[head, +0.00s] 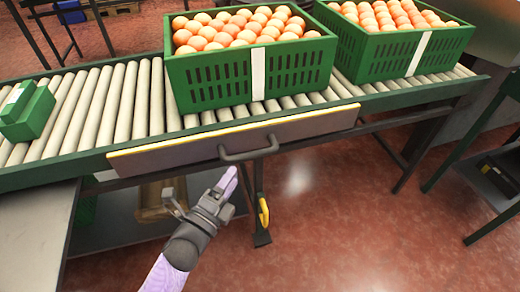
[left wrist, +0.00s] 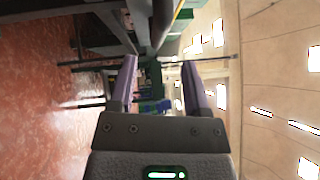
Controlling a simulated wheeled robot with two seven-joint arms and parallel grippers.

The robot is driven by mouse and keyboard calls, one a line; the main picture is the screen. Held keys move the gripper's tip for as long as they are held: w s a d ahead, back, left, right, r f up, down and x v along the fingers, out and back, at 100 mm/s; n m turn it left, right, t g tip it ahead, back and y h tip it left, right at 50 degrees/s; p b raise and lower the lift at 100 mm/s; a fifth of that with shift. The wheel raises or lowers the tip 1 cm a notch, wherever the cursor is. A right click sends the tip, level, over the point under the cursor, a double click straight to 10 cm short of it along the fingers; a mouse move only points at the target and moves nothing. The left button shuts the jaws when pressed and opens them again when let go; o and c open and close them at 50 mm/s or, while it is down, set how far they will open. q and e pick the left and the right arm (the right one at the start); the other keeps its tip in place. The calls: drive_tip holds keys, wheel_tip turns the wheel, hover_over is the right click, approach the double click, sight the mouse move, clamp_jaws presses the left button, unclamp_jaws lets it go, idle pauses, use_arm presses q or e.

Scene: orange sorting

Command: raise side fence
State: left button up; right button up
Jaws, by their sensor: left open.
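The side fence (head: 185,156) is a long panel with a yellow top edge, hanging along the near side of the roller conveyor. Its top edge is around the level of the rollers or a little below. A grey bar handle (head: 250,153) sticks out from its middle. My left gripper (head: 222,188) is open and empty, just below and slightly left of the handle, apart from it. In the left wrist view, its two purple fingers (left wrist: 160,75) stand spread, with a grey bar partly in view beyond them; I cannot tell whether it is the handle. My right gripper is not in view.
Two green crates of oranges, one at the middle (head: 210,80) and one at the right (head: 385,50), stand on the rollers (head: 110,105). A small green box (head: 28,112) lies at the left. A yellow-handled pedal or lever (head: 263,212) hangs below the fence. The red floor in front is clear.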

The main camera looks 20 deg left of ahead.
sight(247, 153)
use_arm(q)
drive_tip(key=b+x, duration=0.1)
drive_tip(key=x, duration=0.2)
drive_tip(key=b+x, duration=0.1)
drive_tip(key=x, duration=0.2)
drive_tip(key=shift+w+f, duration=0.15)
drive_tip(key=shift+w, duration=0.15)
drive_tip(key=shift+w+d+b, duration=0.15)
drive_tip(key=shift+w+b, duration=0.15)
drive_tip(key=shift+w, duration=0.15)
drive_tip(key=c, duration=0.8)
clamp_jaws()
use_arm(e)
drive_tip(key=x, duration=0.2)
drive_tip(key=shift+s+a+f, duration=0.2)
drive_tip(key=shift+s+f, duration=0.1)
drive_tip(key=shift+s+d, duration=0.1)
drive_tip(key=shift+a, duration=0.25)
